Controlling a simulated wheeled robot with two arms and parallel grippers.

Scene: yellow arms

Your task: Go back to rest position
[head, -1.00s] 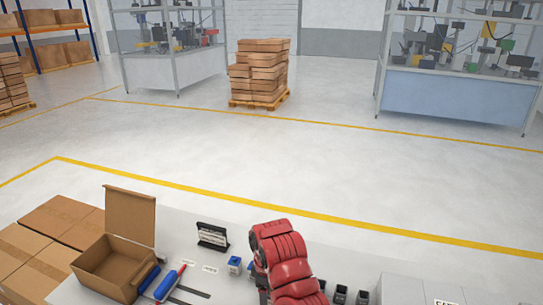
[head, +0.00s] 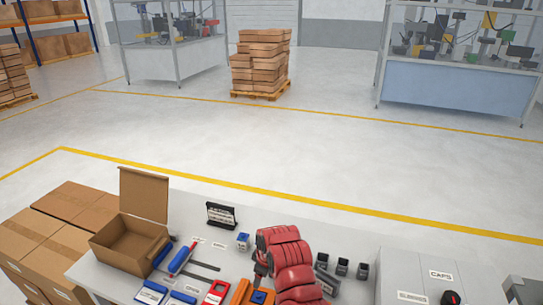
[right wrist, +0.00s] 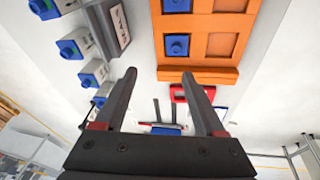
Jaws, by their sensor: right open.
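My right arm is red and comes into the lower middle of the head view over the table (head: 285,212). Its dark gripper (head: 261,268) is partly hidden by the arm. In the right wrist view the right gripper (right wrist: 159,76) has its two dark fingers spread apart, with nothing between them. An orange tray (right wrist: 207,75) with blue-topped pieces in it lies beyond the fingertips; the tray also shows at the bottom of the head view (head: 238,294). My left gripper is out of view.
An open cardboard box (head: 118,246) stands at the table's left. Blue-topped white pieces (right wrist: 70,49) line the left of the wrist view. Red (head: 215,292) and blue trays (head: 150,293) lie in front. Dark cups (head: 342,267) and a CAPS box (head: 405,275) are at right.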

